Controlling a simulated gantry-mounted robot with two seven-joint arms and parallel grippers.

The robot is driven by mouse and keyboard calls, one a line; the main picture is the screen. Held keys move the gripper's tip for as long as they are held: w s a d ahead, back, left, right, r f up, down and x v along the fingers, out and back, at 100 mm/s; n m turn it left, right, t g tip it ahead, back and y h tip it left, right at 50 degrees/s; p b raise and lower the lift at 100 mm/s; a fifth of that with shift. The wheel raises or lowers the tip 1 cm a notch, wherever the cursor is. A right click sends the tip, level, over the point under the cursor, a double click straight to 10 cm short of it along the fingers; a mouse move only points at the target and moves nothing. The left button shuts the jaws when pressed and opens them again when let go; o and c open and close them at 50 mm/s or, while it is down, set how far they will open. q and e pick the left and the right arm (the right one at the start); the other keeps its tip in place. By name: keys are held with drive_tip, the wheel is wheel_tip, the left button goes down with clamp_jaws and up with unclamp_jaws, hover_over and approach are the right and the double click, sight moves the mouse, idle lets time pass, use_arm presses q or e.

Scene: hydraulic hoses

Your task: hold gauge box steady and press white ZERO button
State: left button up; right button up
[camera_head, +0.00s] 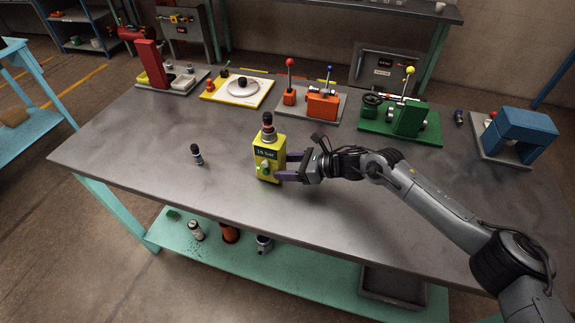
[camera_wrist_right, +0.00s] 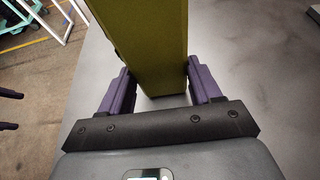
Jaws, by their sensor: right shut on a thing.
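The yellow gauge box (camera_head: 268,160) stands upright near the middle of the table, with a dark fitting on top and a small display reading about 16 bar. Small round details show on its front face, too small to tell which is the white ZERO button. My right gripper (camera_head: 286,166) comes from the right and is shut on the box low down. In the right wrist view the box (camera_wrist_right: 150,45) stands between the purple fingers. Two purple fingertips of my left gripper (camera_wrist_right: 10,110) show apart at that view's left edge; the head view does not show this gripper.
A small dark fitting (camera_head: 197,154) stands on the table left of the box. Along the back stand a yellow board (camera_head: 215,95), orange lever station (camera_head: 322,105), green valve station (camera_head: 407,118) and blue block (camera_head: 520,130). The front of the table is clear.

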use_arm(q)
drive_tip(key=shift+f, duration=0.25)
idle(0.6)
clamp_jaws()
idle(0.4)
idle(1.1)
